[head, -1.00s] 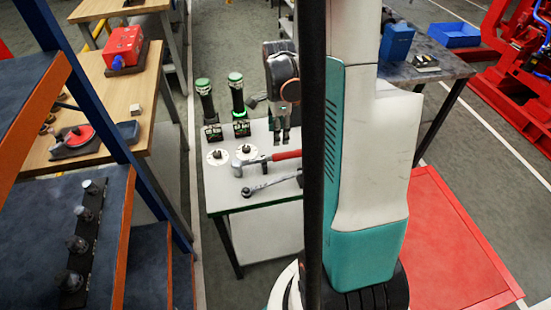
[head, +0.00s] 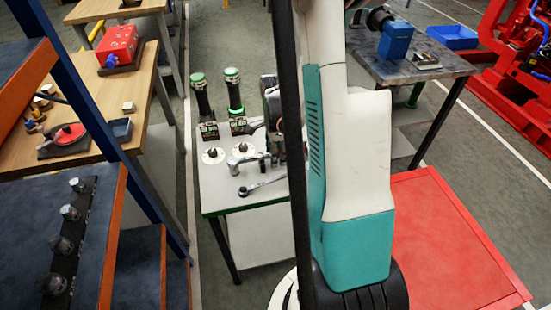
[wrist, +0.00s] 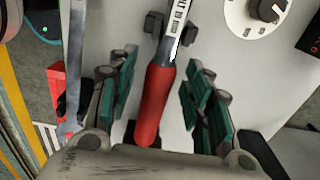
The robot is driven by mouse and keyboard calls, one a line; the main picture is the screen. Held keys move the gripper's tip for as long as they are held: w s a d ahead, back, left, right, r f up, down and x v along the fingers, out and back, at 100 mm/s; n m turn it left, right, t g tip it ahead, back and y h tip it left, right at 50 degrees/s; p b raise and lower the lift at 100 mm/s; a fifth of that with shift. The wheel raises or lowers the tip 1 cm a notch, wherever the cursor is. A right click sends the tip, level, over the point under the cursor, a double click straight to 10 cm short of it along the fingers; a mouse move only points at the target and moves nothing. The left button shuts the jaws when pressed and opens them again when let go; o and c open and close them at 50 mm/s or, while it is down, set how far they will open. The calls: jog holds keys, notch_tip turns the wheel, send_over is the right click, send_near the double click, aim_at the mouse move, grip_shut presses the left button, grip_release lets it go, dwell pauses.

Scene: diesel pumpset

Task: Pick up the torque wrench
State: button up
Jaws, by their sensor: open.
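A long silver tool with a round ratchet-like head, which looks like the torque wrench (head: 262,186), lies on the small white table near its front edge. A silver bar, apparently the same tool (wrist: 76,60), runs along the left in the wrist view. Beside it lies a red-handled tool (wrist: 154,100) with a lettered shaft; its hammer-like head (head: 238,163) shows in the head view. My gripper (wrist: 170,30) is open, its fingers on either side of the red-handled tool, apparently not gripping it. My column partly hides the gripper in the head view.
The white table (head: 225,200) also bears two dark upright tools with green tops (head: 234,95) and two white dials (head: 213,156). A blue frame and shelf (head: 60,220) stand at left, a red platform (head: 440,240) at right.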

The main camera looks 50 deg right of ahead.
jog(key=shift+c, duration=0.2)
grip_shut()
jog(key=shift+r, duration=0.1)
notch_tip(320, 180, up, 20)
jog(key=p, duration=0.7)
jog(key=c, duration=0.8)
grip_release()
grip_shut()
jog(key=shift+a, duration=0.1)
